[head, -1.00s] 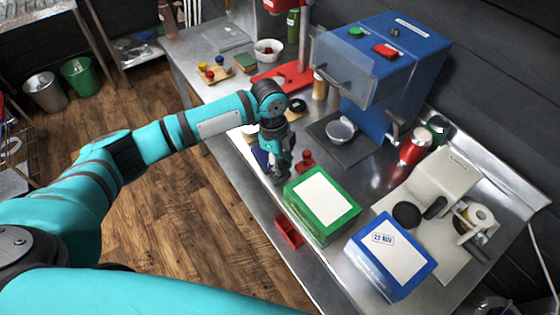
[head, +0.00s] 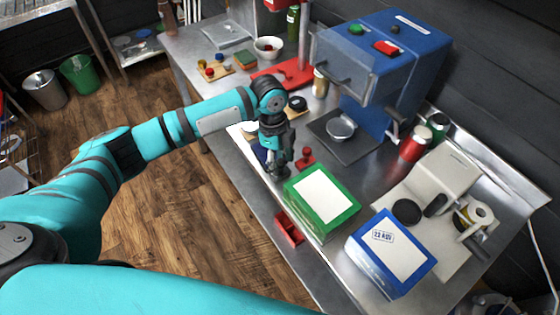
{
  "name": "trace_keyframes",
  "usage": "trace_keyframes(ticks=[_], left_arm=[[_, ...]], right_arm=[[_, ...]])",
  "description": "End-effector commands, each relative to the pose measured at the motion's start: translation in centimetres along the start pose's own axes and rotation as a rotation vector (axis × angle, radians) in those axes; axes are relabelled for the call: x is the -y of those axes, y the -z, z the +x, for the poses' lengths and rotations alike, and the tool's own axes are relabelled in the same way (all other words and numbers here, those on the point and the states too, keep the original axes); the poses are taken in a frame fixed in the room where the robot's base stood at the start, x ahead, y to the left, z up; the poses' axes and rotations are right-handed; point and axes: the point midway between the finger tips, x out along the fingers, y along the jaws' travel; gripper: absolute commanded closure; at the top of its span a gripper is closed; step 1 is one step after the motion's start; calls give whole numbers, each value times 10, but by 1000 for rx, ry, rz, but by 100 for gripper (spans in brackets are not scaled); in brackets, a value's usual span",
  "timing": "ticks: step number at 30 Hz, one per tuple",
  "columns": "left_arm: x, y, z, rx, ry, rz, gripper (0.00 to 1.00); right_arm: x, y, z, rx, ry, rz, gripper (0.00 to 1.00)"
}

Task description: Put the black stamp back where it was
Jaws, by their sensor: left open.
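My left gripper (head: 278,169) points down over the near part of the steel bench, just left of the green-rimmed box (head: 318,205). Its fingers are open. A dark shape shows around the fingertips, but I cannot tell whether it is the black stamp or finger parts. A red stamp-like piece with a round knob (head: 305,158) stands just right of the gripper. A small dark blue object (head: 259,153) is partly hidden behind the gripper. I cannot clearly make out the black stamp. My right gripper is not in view.
A blue-rimmed box (head: 391,254) marked with a date stands at the front right. A red open holder (head: 289,228) sits at the bench's near edge. The blue mill (head: 395,65) stands behind. A black disc (head: 407,212) lies beside the beige device (head: 445,178).

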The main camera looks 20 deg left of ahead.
Motion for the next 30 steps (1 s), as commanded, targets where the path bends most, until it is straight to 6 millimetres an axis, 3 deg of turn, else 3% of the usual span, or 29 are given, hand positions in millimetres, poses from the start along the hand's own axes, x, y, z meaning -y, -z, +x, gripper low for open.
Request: trace_keyframes(ticks=[15, 21, 30], left_arm=[[1, 0, -98, -1, 4, 0, 56], [0, 0, -113, -1, 1, -1, 56], [0, 0, -115, -1, 0, -1, 56]], right_arm=[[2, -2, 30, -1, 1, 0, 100], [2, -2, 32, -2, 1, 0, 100], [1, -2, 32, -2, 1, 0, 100]])
